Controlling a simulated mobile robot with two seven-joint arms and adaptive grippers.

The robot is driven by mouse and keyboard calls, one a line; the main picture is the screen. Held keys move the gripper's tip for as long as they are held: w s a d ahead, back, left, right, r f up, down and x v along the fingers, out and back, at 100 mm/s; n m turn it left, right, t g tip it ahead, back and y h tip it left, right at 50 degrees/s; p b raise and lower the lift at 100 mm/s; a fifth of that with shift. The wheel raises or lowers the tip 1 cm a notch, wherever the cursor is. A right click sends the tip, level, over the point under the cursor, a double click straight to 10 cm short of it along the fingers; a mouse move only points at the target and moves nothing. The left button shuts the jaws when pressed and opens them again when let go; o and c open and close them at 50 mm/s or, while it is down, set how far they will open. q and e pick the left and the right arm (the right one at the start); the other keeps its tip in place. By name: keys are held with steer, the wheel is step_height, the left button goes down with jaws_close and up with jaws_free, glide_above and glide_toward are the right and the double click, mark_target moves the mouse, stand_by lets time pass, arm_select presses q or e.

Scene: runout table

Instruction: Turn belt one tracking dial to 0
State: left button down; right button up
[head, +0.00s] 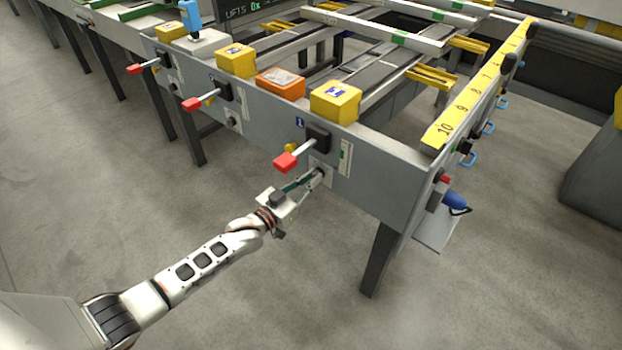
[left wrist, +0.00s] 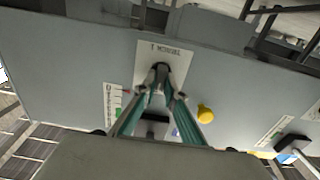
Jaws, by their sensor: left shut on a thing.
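The tracking dial (head: 320,172) is a small dark knob on a pale plate (left wrist: 175,52) low on the grey front panel, below the rightmost red-handled lever. My left gripper (head: 314,177) reaches it from the lower left and is shut on it. In the left wrist view the dark knob (left wrist: 161,70) sits between the tips of the two green-sided fingers (left wrist: 161,92). The plate carries small print that looks upside down there. The dial's pointer and the value it stands at cannot be made out. My right gripper is not in view.
The red-handled lever (head: 287,161) sticks out just above my left gripper. A yellow button (left wrist: 205,114) is beside the fingers. Yellow boxes (head: 336,101) and an orange box (head: 280,83) stand on the table's top edge. The floor in front is clear.

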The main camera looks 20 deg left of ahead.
arm_select(q)
steer(key=shift+f, duration=0.1)
steer(key=c, duration=2.1)
jaws_free()
steer(key=v, duration=1.2)
